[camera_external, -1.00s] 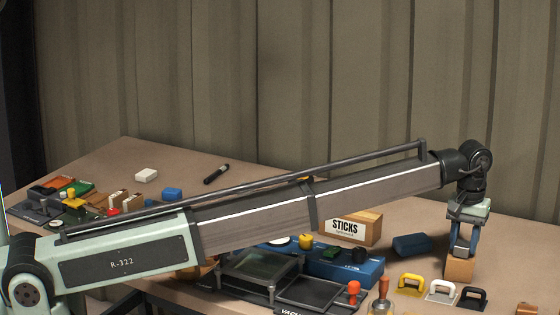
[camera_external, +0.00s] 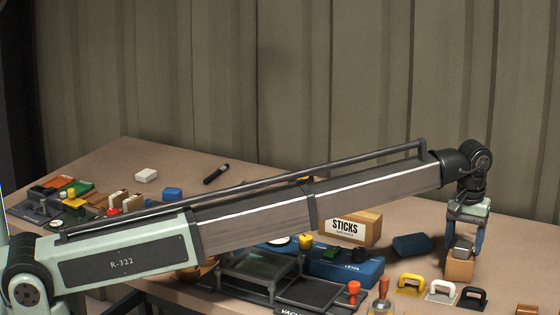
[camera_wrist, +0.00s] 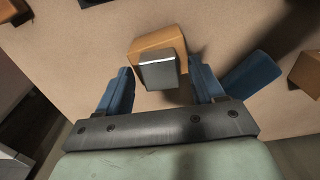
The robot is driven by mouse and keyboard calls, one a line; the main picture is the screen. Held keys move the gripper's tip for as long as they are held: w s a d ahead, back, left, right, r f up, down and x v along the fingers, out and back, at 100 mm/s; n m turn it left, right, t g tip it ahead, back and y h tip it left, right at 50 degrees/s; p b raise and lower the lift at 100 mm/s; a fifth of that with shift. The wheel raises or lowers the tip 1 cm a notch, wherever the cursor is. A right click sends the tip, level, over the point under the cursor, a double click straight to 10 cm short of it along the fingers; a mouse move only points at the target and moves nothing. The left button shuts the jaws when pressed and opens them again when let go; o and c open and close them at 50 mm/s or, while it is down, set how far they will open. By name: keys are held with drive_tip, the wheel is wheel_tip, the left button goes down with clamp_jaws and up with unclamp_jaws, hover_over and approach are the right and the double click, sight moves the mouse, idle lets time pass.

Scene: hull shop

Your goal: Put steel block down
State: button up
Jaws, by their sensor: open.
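The steel block (camera_external: 463,246) is a small grey cube. It rests on top of an orange-brown wooden block (camera_external: 459,270) at the right of the table. In the wrist view the steel block (camera_wrist: 158,71) lies over the near part of the wooden block (camera_wrist: 157,42). My gripper (camera_external: 463,247) points down over the steel block, with its blue fingers open on either side. In the wrist view my gripper (camera_wrist: 163,85) shows a gap between each finger and the steel block.
A dark blue block (camera_external: 411,245) lies to the left of my gripper. A wooden box labelled STICKS (camera_external: 350,228) stands further left. Bare table lies behind my gripper.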

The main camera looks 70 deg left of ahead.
sight(464, 245)
wheel_tip(464, 245, up, 12)
idle(0.5)
